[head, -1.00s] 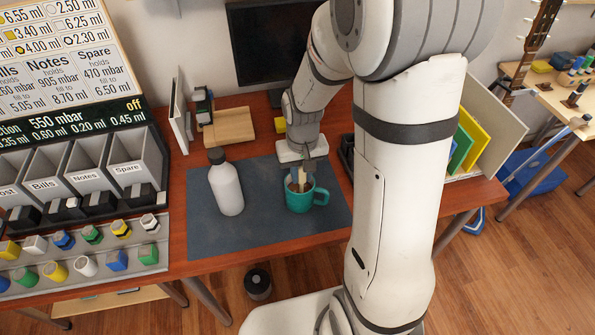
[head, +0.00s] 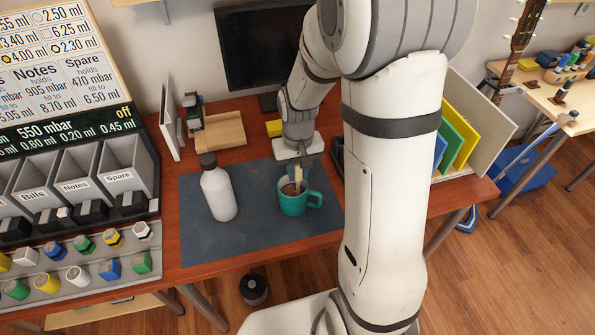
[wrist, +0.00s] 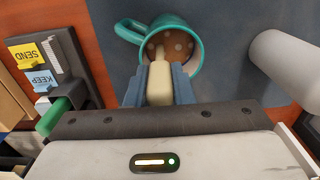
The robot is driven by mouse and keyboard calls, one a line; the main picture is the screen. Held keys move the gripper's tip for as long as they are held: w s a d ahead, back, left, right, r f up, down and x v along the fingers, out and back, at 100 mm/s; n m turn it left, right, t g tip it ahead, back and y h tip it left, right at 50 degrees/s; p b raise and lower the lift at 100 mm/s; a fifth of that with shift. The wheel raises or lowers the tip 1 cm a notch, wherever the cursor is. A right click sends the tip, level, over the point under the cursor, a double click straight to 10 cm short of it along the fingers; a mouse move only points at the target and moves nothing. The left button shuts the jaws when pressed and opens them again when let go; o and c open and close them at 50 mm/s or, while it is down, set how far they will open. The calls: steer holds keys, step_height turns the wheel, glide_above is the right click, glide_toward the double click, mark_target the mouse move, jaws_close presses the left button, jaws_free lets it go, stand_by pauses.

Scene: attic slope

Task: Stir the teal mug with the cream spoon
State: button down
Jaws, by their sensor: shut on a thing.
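The teal mug (head: 293,203) stands upright on the dark blue mat (head: 240,240), its handle to the right in the head view. In the wrist view the mug (wrist: 193,62) has its handle at the left, and brown contents with pale spots show inside. My gripper (head: 302,178) is just above the mug. In the wrist view my gripper (wrist: 159,85) is shut on the cream spoon (wrist: 158,84). The spoon's far end reaches over the rim into the mug; its tip is hard to make out.
A white bottle (head: 219,190) with a dark cap stands on the mat, left of the mug. A wooden block (head: 218,130) and a monitor (head: 265,45) are behind. Grey labelled bins (head: 75,185) stand at the left. The front of the mat is clear.

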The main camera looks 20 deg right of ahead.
steer(key=shift+s+a+r+p, duration=0.1)
steer(key=shift+a+r+p, duration=0.2)
steer(key=shift+a+r, duration=0.35)
steer(key=shift+a+f, duration=0.1)
step_height(320, 180, up, 10)
steer(key=p, duration=0.7)
steer(key=shift+p, duration=0.3)
